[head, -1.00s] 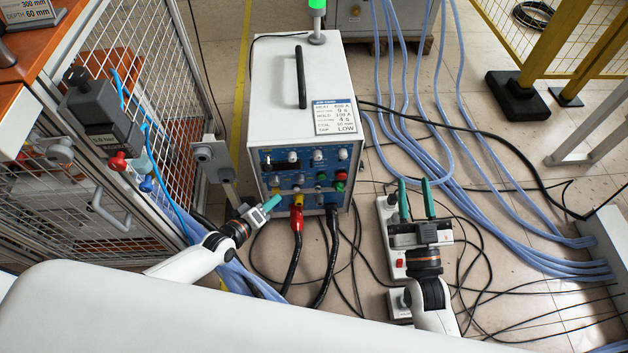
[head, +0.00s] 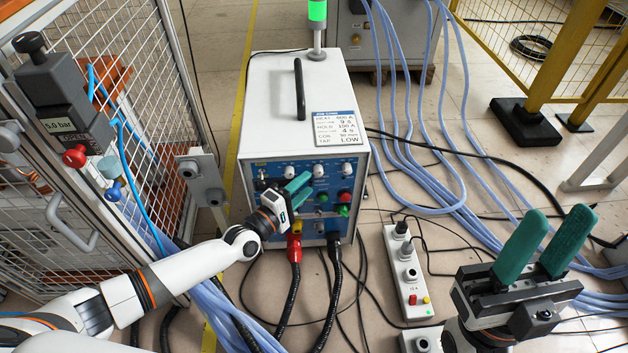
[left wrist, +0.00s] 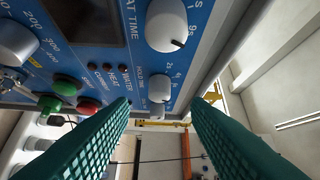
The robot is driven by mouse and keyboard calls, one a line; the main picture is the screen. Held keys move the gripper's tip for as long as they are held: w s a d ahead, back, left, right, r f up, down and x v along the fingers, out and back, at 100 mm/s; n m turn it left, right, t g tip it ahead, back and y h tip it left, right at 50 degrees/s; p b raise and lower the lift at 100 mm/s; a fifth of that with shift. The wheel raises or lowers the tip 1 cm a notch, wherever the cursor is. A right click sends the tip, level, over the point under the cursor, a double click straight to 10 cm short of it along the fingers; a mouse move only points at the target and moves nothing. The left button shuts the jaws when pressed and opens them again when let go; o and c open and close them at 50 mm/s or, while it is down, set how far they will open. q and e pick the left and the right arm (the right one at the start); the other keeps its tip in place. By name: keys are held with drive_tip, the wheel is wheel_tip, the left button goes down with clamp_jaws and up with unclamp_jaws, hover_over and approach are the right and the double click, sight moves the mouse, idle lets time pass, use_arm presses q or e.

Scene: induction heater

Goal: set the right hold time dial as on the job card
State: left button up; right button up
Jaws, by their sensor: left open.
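The heater (head: 270,100) has a blue front panel with white dials along its top row. The hold time dial (head: 345,169) is at the right end of that row. In the left wrist view the hold time dial (left wrist: 160,88) appears in the gap between my fingers, apparently beyond the tips; its dark pointer is too small to read. My left gripper (head: 302,188) is open and empty before the panel. My right gripper (head: 557,213) is open and empty at the right.
The heat time dial (left wrist: 167,25) is close by. Red (head: 344,196) and green buttons lie below the dials. Red and black cables leave the panel's bottom. A power strip (head: 408,272) lies on the floor. A mesh fence stands left; blue hoses run along the right.

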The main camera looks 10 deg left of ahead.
sight(317, 175)
use_arm(q)
drive_tip(key=shift+b+x, duration=0.45)
drive_tip(key=shift+x, duration=1.75)
drive_tip(key=shift+c, duration=0.2)
drive_tip(key=shift+f, duration=0.1)
clamp_jaws()
